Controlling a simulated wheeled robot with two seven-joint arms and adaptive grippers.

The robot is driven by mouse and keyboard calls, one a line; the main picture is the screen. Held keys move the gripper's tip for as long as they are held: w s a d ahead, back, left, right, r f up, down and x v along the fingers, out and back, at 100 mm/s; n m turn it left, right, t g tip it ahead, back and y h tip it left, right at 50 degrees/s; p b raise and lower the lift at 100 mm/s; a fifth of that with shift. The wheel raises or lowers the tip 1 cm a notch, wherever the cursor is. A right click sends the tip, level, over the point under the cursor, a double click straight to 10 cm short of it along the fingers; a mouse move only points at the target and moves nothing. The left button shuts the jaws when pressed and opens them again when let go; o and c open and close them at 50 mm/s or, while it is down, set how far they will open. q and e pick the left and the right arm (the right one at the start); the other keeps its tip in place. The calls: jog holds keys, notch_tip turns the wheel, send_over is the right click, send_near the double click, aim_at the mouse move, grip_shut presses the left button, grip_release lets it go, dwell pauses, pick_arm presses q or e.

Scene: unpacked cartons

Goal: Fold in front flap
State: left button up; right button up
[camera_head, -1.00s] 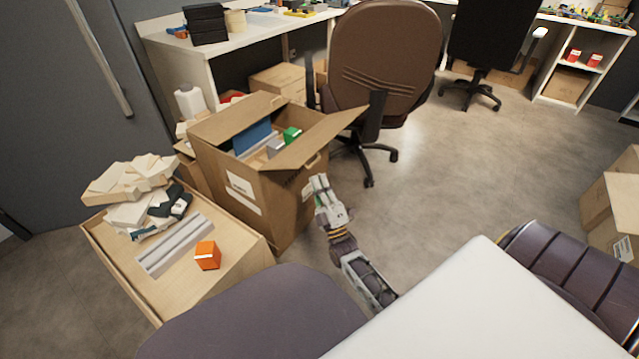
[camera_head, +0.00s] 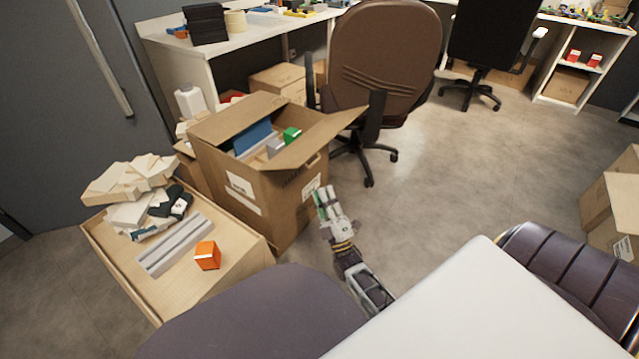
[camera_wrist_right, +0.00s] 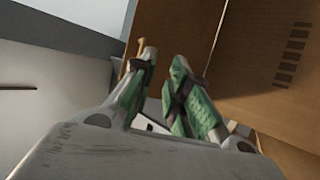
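The open cardboard carton (camera_head: 240,190) stands left of centre in the head view, its flaps spread outward. Its front flap (camera_head: 318,138) sticks out toward the chair, sloping up and out from the rim. My right gripper (camera_head: 324,194) is below this flap, near the carton's right-hand side wall. In the right wrist view, the gripper's green-padded fingertips (camera_wrist_right: 163,62) have a gap between them and hold nothing. Brown cardboard (camera_wrist_right: 265,70) with a printed bar pattern fills the right of that view; whether the fingers touch it is unclear. My left gripper is not in view.
Inside the carton are a blue panel (camera_head: 252,137) and a green block (camera_head: 292,134). A lower carton (camera_head: 215,285) with an orange box (camera_head: 207,255) stands at front left. A brown office chair (camera_head: 385,55) is close behind.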

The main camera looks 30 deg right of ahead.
jog(key=v, duration=0.7)
jog(key=shift+s+f, duration=0.3)
jog(key=shift+c, duration=0.4)
